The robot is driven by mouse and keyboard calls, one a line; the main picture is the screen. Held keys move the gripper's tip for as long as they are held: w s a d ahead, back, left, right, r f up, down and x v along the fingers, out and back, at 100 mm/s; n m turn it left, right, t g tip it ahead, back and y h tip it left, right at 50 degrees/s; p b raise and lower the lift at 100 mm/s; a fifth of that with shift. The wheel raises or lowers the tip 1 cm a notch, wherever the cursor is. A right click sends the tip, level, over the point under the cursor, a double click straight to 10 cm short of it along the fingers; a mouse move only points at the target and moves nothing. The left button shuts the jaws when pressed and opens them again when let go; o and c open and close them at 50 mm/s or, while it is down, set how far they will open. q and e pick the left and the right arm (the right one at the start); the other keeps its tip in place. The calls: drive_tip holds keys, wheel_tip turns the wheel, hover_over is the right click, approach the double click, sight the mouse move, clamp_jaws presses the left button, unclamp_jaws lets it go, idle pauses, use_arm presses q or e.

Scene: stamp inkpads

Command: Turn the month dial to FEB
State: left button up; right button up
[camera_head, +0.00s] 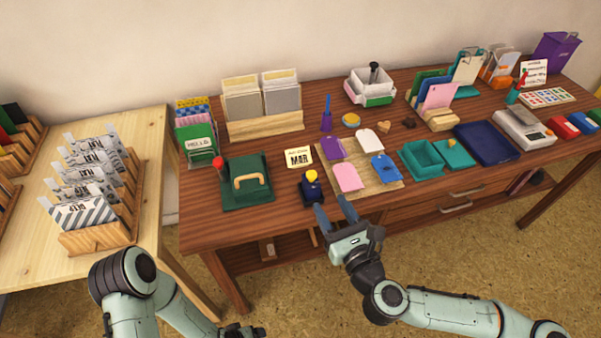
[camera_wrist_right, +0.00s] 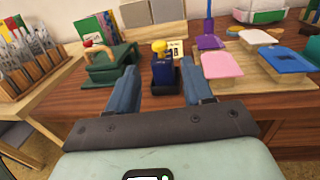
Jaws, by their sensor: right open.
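A small dark blue stamp (camera_head: 312,188) with a yellow knob (camera_head: 312,175) stands near the front edge of the brown desk. Behind it a cream card (camera_head: 298,157) reads MAR. I cannot read any marking on the stamp itself. My right gripper (camera_head: 334,209) is open and empty, in front of the stamp and slightly to its right. In the right wrist view the stamp (camera_wrist_right: 162,74) shows beyond the fingers, framed between them, with its yellow knob on top (camera_wrist_right: 159,46). My left gripper (camera_head: 242,332) is low at the bottom edge, in front of the desk; its fingers are unclear.
A green box with a wooden handle (camera_head: 248,199) is left of the stamp. A board (camera_head: 394,188) with coloured tags lies to the right, close to my right gripper. Teal trays (camera_head: 423,173) stand farther right. A pale side table (camera_head: 41,264) is at left.

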sight(314, 177)
drive_tip(key=b+x, duration=0.1)
drive_tip(key=x, duration=0.3)
drive_tip(key=shift+w+a, duration=0.15)
drive_tip(key=shift+w, duration=0.15)
drive_tip(key=b+x, duration=0.1)
drive_tip(key=x, duration=0.7)
drive_tip(key=shift+a+b, duration=0.15)
drive_tip(key=shift+b, duration=0.2)
use_arm(q)
drive_tip(key=shift+g, duration=0.4)
drive_tip(key=f, duration=0.1)
drive_tip(key=s+a+f, duration=0.1)
drive_tip(key=f, duration=0.2)
drive_tip(key=shift+s+a+f, duration=0.2)
drive_tip(key=shift+s, duration=0.2)
use_arm(e)
clamp_jaws()
